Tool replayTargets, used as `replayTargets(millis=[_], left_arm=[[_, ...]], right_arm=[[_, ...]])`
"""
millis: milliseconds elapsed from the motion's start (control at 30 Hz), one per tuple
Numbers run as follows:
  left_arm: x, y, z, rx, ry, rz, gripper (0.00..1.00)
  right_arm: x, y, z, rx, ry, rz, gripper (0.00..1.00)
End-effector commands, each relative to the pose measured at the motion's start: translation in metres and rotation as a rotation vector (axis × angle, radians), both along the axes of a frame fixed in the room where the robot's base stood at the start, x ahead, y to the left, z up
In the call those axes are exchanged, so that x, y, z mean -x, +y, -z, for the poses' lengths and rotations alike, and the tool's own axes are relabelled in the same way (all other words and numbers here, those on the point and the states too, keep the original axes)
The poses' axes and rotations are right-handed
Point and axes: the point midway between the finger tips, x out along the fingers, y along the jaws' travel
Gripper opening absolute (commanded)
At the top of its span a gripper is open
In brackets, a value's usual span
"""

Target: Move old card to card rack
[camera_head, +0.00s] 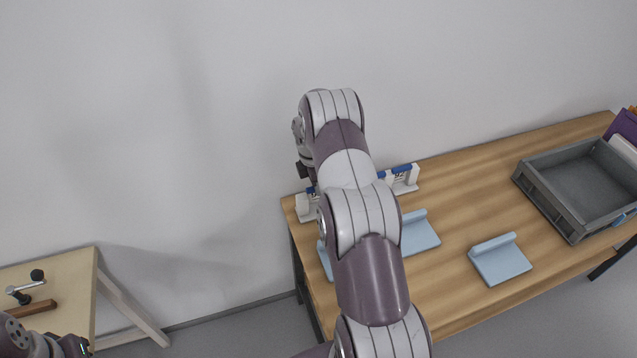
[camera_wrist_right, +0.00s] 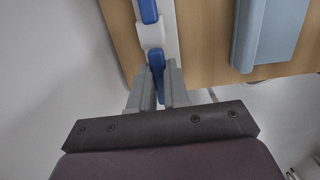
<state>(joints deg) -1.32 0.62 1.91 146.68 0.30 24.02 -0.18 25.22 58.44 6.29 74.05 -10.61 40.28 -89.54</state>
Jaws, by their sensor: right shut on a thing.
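The card rack (camera_head: 414,179) is white with blue strips along it. It stands at the back left of the wooden table, partly hidden behind my right arm. In the right wrist view the rack (camera_wrist_right: 152,34) runs up from between my fingers. My right gripper (camera_wrist_right: 158,92) is over the rack's left part, shut on a narrow blue piece (camera_wrist_right: 157,68), which looks like the top of the old card. Its face is hidden, so I cannot tell whether it is seated in the rack. My left arm shows only at the lower left edge; its fingers are not clear.
Light blue stands (camera_head: 500,262) (camera_head: 418,235) lie on the table (camera_head: 455,205). A grey open tray (camera_head: 545,205) is at the right, with a purple thing (camera_head: 625,125) behind it. A smaller table (camera_head: 60,275) at the left holds a few tools. The wall is close behind the rack.

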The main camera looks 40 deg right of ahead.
Motion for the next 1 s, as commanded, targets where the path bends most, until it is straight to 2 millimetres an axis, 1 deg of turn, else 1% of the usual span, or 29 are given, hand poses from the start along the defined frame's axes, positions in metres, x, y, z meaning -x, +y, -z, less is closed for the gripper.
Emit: replayTargets(millis=[200, 467, 500, 567, 600, 867, 967, 1000], left_arm=[[0.0, 0.0, 0.006, 0.0, 0.0, 0.0, 0.43], [0.0, 0.0, 0.006, 0.0, 0.0, 0.0, 0.43], [0.0, 0.0, 0.006, 0.0, 0.0, 0.0, 0.43], [0.0, 0.0, 0.006, 0.0, 0.0, 0.0, 0.43], [0.0, 0.0, 0.006, 0.0, 0.0, 0.0, 0.43], [0.0, 0.0, 0.006, 0.0, 0.0, 0.0, 0.43], [0.0, 0.0, 0.008, 0.0, 0.0, 0.0, 0.43], [0.0, 0.0, 0.01, 0.0, 0.0, 0.0, 0.43]], right_arm=[[0.0, 0.0, 0.01, 0.0, 0.001, 0.0, 0.0], [0.0, 0.0, 0.011, 0.0, 0.0, 0.0, 0.0], [0.0, 0.0, 0.011, 0.0, 0.0, 0.0, 0.19], [0.0, 0.0, 0.011, 0.0, 0.0, 0.0, 0.39], [0.0, 0.0, 0.011, 0.0, 0.0, 0.0, 0.46], [0.0, 0.0, 0.01, 0.0, 0.0, 0.0, 0.46], [-0.001, 0.001, 0.001, 0.001, -0.003, 0.0, 0.46], [-0.002, 0.002, -0.006, 0.002, -0.005, -0.001, 0.46]])
